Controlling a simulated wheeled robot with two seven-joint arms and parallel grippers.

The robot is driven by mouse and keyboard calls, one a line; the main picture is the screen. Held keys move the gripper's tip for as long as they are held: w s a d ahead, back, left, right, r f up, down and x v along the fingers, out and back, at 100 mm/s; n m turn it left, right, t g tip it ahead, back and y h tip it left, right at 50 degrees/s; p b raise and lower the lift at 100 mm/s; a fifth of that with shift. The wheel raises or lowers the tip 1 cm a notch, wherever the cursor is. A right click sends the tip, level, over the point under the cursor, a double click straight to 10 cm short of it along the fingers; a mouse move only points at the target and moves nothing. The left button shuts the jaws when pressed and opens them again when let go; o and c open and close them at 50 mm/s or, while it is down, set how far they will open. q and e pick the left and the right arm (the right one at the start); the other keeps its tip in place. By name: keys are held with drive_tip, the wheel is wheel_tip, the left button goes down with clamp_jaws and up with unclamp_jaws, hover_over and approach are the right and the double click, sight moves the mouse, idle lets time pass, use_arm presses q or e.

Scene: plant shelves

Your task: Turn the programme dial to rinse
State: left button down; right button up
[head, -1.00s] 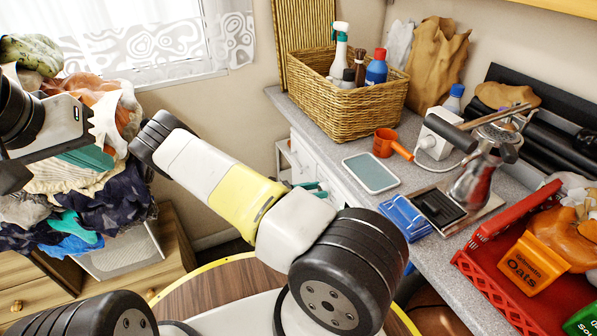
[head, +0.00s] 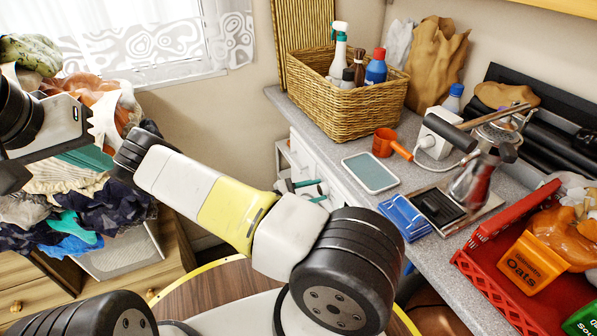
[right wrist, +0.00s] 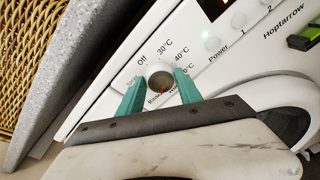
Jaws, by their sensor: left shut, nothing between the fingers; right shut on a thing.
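The programme dial (right wrist: 161,80) is a round grey-brown knob on the white appliance panel (right wrist: 105,88). Labels around it read Off, 30°C and 40°C; the smaller lower labels, one apparently Rinse, are partly covered. A small red mark shows at the dial's lower edge, near those labels. My right gripper (right wrist: 160,88) has its teal fingers on either side of the dial and is shut on it. In the head view my right gripper (head: 303,188) is small, beside the white cabinet front. My left gripper (head: 90,157) is shut and empty at the left, before the clothes pile.
The grey worktop (head: 330,143) above holds a wicker basket (head: 350,108), an orange cup (head: 384,142) and a red crate (head: 475,262). A laundry pile (head: 100,205) stands at the left. In the wrist view, a green light glows by Power (right wrist: 211,43).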

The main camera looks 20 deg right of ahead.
idle(0.5)
drive_tip(key=o, duration=1.4)
drive_tip(key=shift+c, duration=0.2)
